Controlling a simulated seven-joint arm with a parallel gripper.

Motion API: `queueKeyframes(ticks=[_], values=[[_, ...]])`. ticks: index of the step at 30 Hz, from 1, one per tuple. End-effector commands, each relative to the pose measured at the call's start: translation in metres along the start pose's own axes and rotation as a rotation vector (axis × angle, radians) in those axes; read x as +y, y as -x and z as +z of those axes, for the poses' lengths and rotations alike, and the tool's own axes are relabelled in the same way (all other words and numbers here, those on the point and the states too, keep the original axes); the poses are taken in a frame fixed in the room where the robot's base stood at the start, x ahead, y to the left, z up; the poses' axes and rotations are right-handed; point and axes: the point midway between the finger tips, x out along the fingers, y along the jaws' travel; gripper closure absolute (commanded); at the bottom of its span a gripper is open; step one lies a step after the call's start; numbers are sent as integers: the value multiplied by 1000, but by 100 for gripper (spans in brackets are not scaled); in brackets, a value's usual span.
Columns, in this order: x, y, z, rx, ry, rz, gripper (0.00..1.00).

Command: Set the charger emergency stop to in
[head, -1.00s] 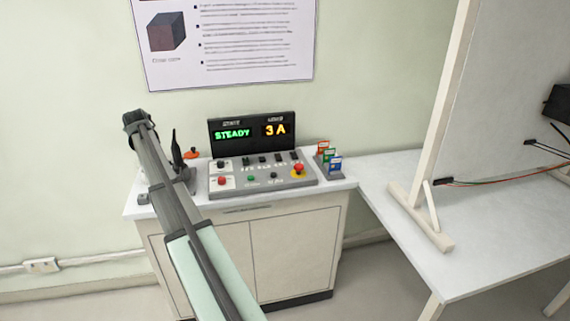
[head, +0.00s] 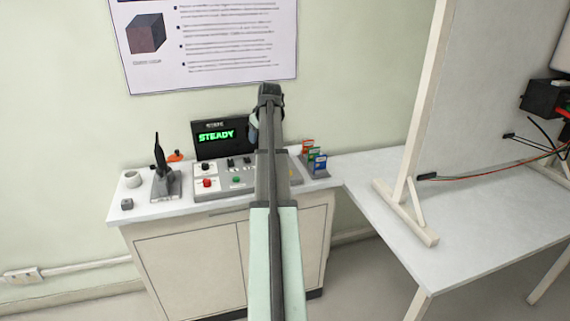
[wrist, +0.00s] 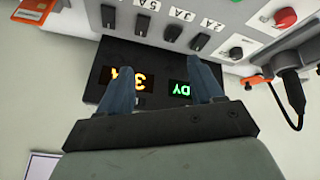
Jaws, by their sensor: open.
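The grey charger panel (head: 208,193) sits on the cabinet top, and its black display (head: 222,137) reads STEADY in green. Its right part is behind my arm in the head view, so the red emergency stop with its yellow base is hidden there. The wrist view does not show it clearly. My gripper (head: 268,92) is raised above the panel in the head view. In the wrist view, its two blue-grey fingers (wrist: 164,84) are apart and empty, in front of the display (wrist: 150,92). Black switches (wrist: 142,25) show beyond the fingers.
A red button (head: 207,183) and a green button (head: 236,180) are on the panel's left part. Coloured cards (head: 317,165) stand right. A white table (head: 460,215) adjoins.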

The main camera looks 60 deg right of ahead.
Motion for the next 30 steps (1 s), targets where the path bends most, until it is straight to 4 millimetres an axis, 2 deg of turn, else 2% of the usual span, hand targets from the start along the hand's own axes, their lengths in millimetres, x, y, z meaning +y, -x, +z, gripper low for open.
queueKeyframes(ticks=[1, 6, 10, 15, 20, 30], values=[[14, 9, 21, -19, -25, -15, 34], [40, 33, 72, -68, -80, -78, 34], [51, 45, 97, -90, -106, -111, 34], [56, 50, 110, -102, -119, -130, 34], [54, 38, 112, -103, -119, -132, 34], [46, -17, 117, -103, -119, -132, 34]])
